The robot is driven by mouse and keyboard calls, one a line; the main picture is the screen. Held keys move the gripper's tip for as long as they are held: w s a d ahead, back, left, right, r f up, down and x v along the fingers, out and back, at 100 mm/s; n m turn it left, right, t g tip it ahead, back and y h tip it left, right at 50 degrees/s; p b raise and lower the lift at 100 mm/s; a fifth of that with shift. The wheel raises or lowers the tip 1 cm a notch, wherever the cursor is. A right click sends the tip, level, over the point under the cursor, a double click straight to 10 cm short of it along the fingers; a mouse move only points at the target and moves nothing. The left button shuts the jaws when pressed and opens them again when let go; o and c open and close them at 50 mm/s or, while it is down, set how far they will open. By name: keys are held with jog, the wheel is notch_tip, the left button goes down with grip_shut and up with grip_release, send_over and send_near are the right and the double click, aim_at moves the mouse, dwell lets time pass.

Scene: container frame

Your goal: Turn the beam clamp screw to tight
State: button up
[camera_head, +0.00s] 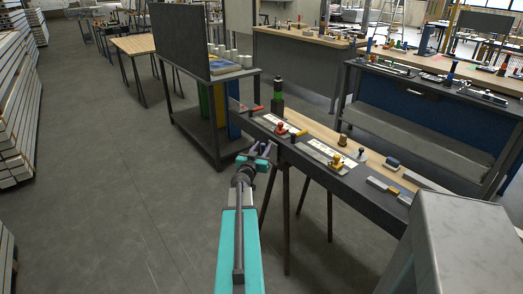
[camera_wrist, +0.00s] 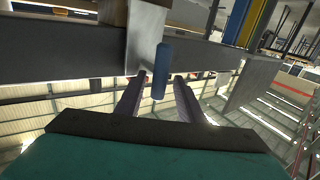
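In the wrist view, the beam clamp (camera_wrist: 146,44) is a pale metal block on the edge of a dark beam. A blue bar (camera_wrist: 161,72), which looks like its screw handle, hangs beside the block. My gripper (camera_wrist: 160,77) points at it with its two dark fingers apart, one on each side of the blue bar. Narrow gaps show between the bar and both fingers. In the head view, my gripper (camera_head: 264,152) is at the near edge of the dark-edged bench; the clamp is too small and hidden there to make out.
A dark cart with a tall panel (camera_head: 218,140) stands behind left. A grey slanted block (camera_head: 455,240) is at lower right. The floor at left is clear.

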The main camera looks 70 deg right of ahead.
grip_shut()
jog(key=shift+a+f, duration=0.1)
jog(key=shift+a, duration=0.15)
jog(key=shift+d, duration=0.1)
jog(key=shift+d+b, duration=0.15)
jog(key=shift+b, duration=0.15)
